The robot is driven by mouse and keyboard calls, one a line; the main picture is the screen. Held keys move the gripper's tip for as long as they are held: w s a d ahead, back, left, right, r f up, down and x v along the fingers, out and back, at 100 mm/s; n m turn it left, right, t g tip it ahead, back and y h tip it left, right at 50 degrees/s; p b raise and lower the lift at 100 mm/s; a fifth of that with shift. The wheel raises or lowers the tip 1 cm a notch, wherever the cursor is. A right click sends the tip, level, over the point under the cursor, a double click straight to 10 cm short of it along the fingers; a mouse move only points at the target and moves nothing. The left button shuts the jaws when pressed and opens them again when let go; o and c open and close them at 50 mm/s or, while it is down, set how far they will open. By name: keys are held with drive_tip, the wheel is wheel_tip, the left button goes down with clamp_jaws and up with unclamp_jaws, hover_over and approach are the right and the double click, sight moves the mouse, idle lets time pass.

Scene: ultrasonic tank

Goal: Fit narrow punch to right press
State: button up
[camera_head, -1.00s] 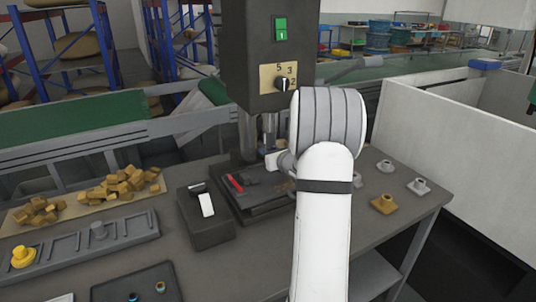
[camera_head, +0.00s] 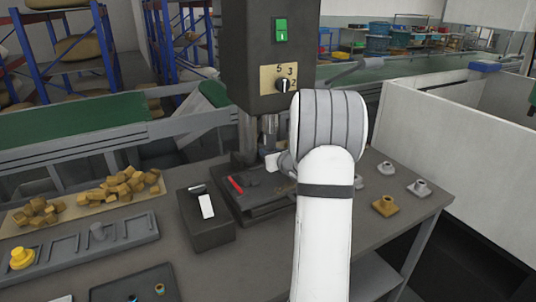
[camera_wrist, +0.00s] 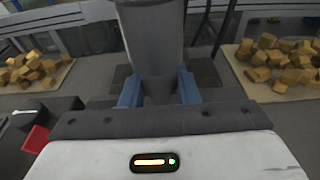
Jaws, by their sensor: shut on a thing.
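The press (camera_head: 255,60) stands at the back centre, with a green switch and a numbered dial on its dark head. The piece lies directly under a wide grey cylinder (camera_wrist: 152,38), seemingly the ram. I cannot tell whether they are joined. In the head view my wrist hides most of the gripper and the piece.
The dark press bed (camera_head: 260,208) with a red strip lies below. A dark box (camera_head: 208,232) stands to its left. A grey slotted tray (camera_head: 70,250) holds a yellow and a grey piece. Brown blocks (camera_head: 120,187) lie behind it. Small flanged parts (camera_head: 384,205) stand at right.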

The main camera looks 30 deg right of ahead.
drive_tip(key=shift+r, duration=0.1)
clamp_jaws()
drive_tip(key=o, duration=1.7)
unclamp_jaws()
drive_tip(key=shift+s, duration=0.15)
drive_tip(key=s, duration=0.3)
drive_tip(key=s+r, duration=0.1)
drive_tip(key=s, duration=0.1)
drive_tip(key=s+b, duration=0.1)
drive_tip(key=s, duration=0.2)
drive_tip(key=shift+s+a+r, duration=0.25)
drive_tip(key=shift+s+r, duration=0.05)
drive_tip(key=shift+r, duration=0.05)
